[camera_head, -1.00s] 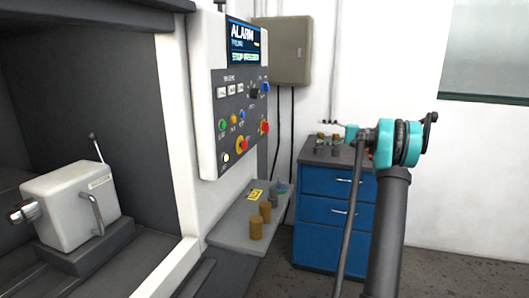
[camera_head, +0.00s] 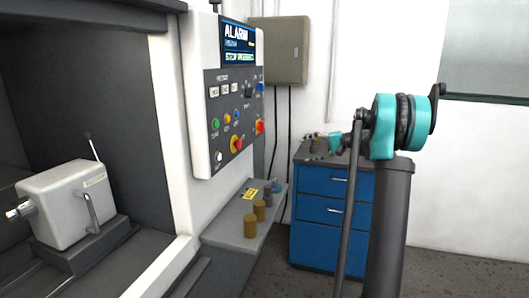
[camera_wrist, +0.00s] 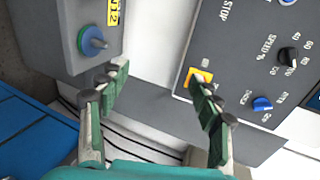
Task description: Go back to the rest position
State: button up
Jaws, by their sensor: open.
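My gripper (camera_wrist: 158,82) is open and empty in the wrist view, its two green-padded fingers apart. The left fingertip appears below a blue and green round part (camera_wrist: 93,42) on a grey ledge. In the head view, my teal and black arm rises at the right, in front of the blue cabinet.
The control panel (camera_head: 229,110) shows ALARM on its screen and stands left of my arm. Below it, a grey shelf (camera_head: 220,231) bears brown and grey cylinders. A blue drawer cabinet (camera_head: 318,224) stands behind my arm. Floor and white wall at the right are clear.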

jog(key=s+a+f+h, duration=0.2)
jog(key=s+f, duration=0.1)
jog(key=s, duration=0.2)
jog(key=s+a+f+h, duration=0.1)
jog(key=s+a+f, duration=0.2)
jog(key=s, duration=0.2)
jog(key=s+d+f+n+h, duration=0.1)
jog(key=s+d+f+h, duration=0.1)
jog(key=s+f, duration=0.4)
jog(key=s+d+f+n+h, duration=0.1)
jog(key=s+f+h, duration=0.4)
jog(key=s, duration=1.2)
jog(key=s+d+f+n+h, duration=0.1)
jog(key=s+d+f+h, duration=0.1)
jog(key=s+f, duration=0.6)
jog(key=s+h, duration=0.1)
jog(key=s, duration=0.2)
jog(key=shift+s+d+f+n, duration=0.15)
jog(key=shift+s+d+n, duration=0.2)
jog(key=shift+n, duration=0.05)
